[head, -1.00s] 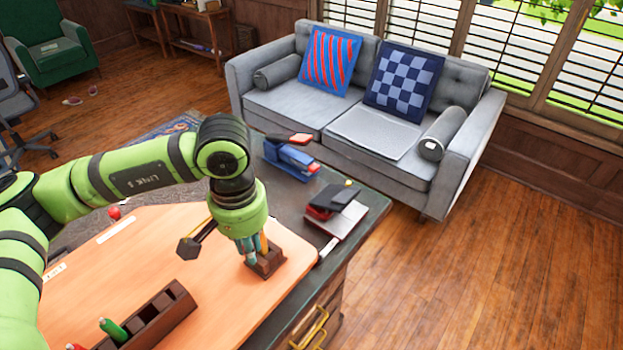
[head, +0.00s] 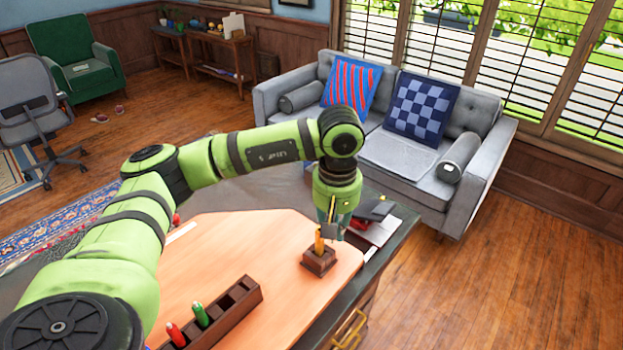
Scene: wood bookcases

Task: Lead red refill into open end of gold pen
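A gold-orange pen (head: 319,240) stands upright in a small brown wooden block (head: 319,262) on the orange desk mat. My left gripper (head: 331,230) points down just above and behind the block, close to the pen's top. Its fingers are small and overlap the pen in the picture, so I cannot tell whether they touch it or how far apart they are. A thin red refill cannot be made out. A red-topped piece (head: 174,331) stands in the long brown rack (head: 240,300) at the front. My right gripper is not in view.
A green marker (head: 200,314) stands in the rack beside the red piece. A dark stapler-like item (head: 373,209) lies on a pale pad behind my gripper. The mat (head: 260,240) between rack and block is clear. A grey sofa (head: 410,165) stands beyond the desk.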

